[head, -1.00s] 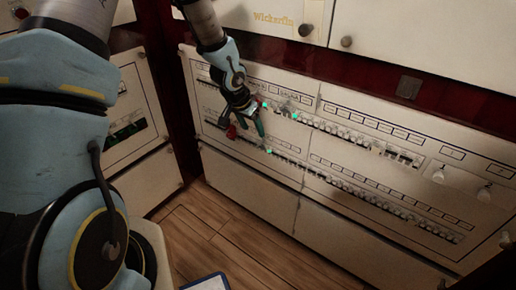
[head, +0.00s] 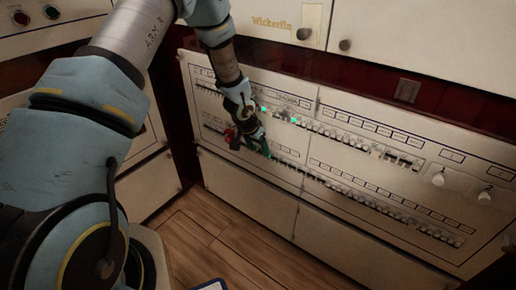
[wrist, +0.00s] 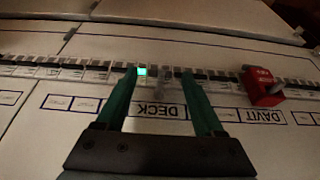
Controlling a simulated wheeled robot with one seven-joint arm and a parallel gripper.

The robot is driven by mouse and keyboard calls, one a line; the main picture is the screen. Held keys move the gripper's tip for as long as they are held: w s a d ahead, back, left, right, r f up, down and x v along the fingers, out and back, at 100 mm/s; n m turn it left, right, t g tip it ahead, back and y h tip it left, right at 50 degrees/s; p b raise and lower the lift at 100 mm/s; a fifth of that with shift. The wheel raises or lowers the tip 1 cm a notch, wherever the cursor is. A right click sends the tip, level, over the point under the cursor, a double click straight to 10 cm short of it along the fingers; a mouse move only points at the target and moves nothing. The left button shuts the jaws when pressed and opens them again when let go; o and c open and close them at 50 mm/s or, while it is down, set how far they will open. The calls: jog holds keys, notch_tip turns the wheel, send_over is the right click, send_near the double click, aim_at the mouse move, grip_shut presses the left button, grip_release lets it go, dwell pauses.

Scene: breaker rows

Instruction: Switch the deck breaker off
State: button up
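The deck breaker (wrist: 163,76) sits in the breaker row directly beyond the DECK label (wrist: 158,110), which reads upside down in the wrist view. A lit green indicator (wrist: 142,72) shows at its left. My gripper (wrist: 159,72) is open, its two green fingers apart on either side of the label, tips near the breaker row. Nothing is clearly held. I cannot tell whether the tips touch the panel. In the head view, my gripper (head: 265,152) is at the lower breaker row, left part of the panel, and covers the breaker there. The lever position is too small to tell.
A red block (wrist: 262,88) is fitted on the row by the DAVIT label, right of the fingers; it also shows in the head view (head: 231,137). Other breakers line both sides. Two round knobs (head: 438,179) are on the panel's right. Wooden floor (head: 205,240) lies below.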

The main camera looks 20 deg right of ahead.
grip_shut()
dwell(0.3)
jog(key=shift+f, duration=0.1)
jog(key=f+h+b, duration=0.1)
jog(key=b, duration=0.2)
jog(key=a+t+b, duration=0.1)
jog(key=b, duration=0.2)
jog(key=shift+s+f+h, duration=0.2)
jog(key=shift+f+h, duration=0.15)
jog(key=shift+h, duration=0.05)
jog(key=f+t+h+b, duration=0.1)
jog(key=h+b, duration=0.1)
jog(key=b, duration=0.4)
jog(key=f+t+h+b, duration=0.1)
jog(key=h+b, duration=0.2)
jog(key=b, duration=0.4)
jog(key=a+f+t+h+b, duration=0.1)
jog(key=f+t+h+b, duration=0.1)
jog(key=b, duration=0.5)
jog(key=shift+s+h, duration=0.25)
jog(key=shift+h, duration=0.05)
jog(key=t+h+b, duration=0.1)
jog(key=b, duration=0.2)
jog(key=shift+d+b, duration=0.1)
jog(key=shift+b, duration=0.25)
jog(key=shift+h+b, duration=0.3)
jog(key=shift+h, duration=0.1)
jog(key=shift+r, duration=0.1)
